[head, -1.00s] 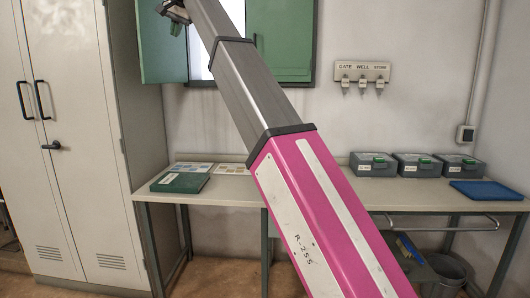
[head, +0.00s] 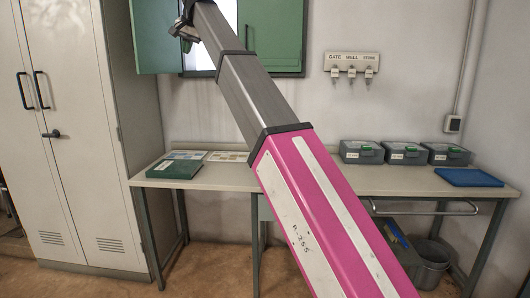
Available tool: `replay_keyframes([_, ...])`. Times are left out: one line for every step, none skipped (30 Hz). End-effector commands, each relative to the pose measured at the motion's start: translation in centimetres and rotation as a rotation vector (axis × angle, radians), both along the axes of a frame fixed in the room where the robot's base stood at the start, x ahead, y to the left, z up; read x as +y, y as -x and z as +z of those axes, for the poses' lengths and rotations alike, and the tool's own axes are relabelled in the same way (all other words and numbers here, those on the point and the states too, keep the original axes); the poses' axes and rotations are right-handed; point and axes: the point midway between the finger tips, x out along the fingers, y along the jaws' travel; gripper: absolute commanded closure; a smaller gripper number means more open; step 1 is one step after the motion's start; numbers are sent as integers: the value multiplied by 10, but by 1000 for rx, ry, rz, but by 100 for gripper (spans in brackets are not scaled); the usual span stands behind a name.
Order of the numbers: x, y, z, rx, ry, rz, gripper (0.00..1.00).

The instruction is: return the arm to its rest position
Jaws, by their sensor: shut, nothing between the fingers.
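My arm, with a pink lower link and grey upper links, stretches from the bottom right up to the top left of the head view. My gripper (head: 181,33) is small at the upper end of the arm, in front of the open green cabinet at the wall, well above the bench. It is shut, and I see nothing held in it. Part of the bench and wall is hidden behind the arm.
A green cabinet (head: 272,35) and a labelled key rack (head: 352,62) are on the wall. A tall locker (head: 70,120) stands left; a bin (head: 431,262) is under the bench.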

Motion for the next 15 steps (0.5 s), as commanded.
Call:
replay_keyframes([-6,-4,-18,5,9,-3,100])
replay_keyframes([-9,-7,-27,7,14,-3,100])
replay_keyframes([-14,-11,-40,10,22,-5,100])
replay_keyframes([-18,-15,-51,13,27,-6,100])
replay_keyframes([-22,-18,-64,18,34,-8,100])
replay_keyframes([-29,-23,-80,22,44,-8,100])
replay_keyframes([-35,-27,-96,27,53,-10,100])
replay_keyframes([-41,-31,-111,31,61,-13,100])
replay_keyframes([-50,-36,-133,37,73,-13,100])
replay_keyframes([-57,-39,-149,42,82,-14,100])
replay_keyframes([-64,-43,-165,48,90,-15,100])
replay_keyframes([-73,-46,-186,54,101,-16,100])
replay_keyframes([-80,-49,-202,59,111,-16,100])
replay_keyframes([-88,-51,-217,64,118,-18,100])
replay_keyframes([-98,-54,-238,71,129,-18,100])
